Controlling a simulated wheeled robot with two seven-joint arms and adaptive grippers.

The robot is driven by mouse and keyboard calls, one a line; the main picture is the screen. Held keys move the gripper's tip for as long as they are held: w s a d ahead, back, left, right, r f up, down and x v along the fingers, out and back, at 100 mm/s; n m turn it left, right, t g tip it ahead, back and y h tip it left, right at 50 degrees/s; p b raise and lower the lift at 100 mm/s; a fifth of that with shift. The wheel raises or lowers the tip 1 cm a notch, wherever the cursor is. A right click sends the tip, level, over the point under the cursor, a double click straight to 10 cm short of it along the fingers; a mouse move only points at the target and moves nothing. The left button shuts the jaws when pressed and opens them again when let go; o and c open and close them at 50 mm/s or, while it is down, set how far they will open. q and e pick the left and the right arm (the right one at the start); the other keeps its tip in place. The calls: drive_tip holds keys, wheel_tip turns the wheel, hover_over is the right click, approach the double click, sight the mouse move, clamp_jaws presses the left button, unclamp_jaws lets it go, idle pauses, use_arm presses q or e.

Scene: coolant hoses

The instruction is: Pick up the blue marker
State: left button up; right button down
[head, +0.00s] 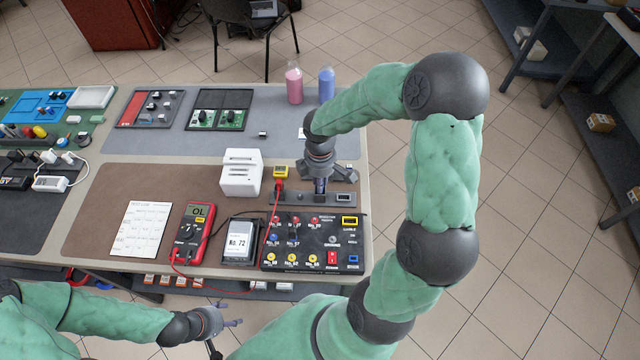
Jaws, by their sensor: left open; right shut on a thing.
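My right gripper (320,182) points down at the right end of the workbench, over a grey slotted holder (290,199). It is shut on a slim, dark bluish upright thing, which I take to be the blue marker (320,187). The fingers hide most of it, and I cannot tell whether its lower end is still in the holder. My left gripper (232,322) is open and empty, low in front of the bench's near edge.
A black panel with coloured jacks (312,259) lies just in front of the holder. A white box (241,173), a yellow block (281,172) with a red lead and a red multimeter (193,234) are to the left. Pink (294,86) and blue (326,86) bottles stand behind.

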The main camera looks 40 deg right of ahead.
wheel_tip(320, 180, up, 10)
drive_tip(key=p, duration=0.3)
idle(1.0)
drive_tip(key=c, duration=1.7)
unclamp_jaws()
clamp_jaws()
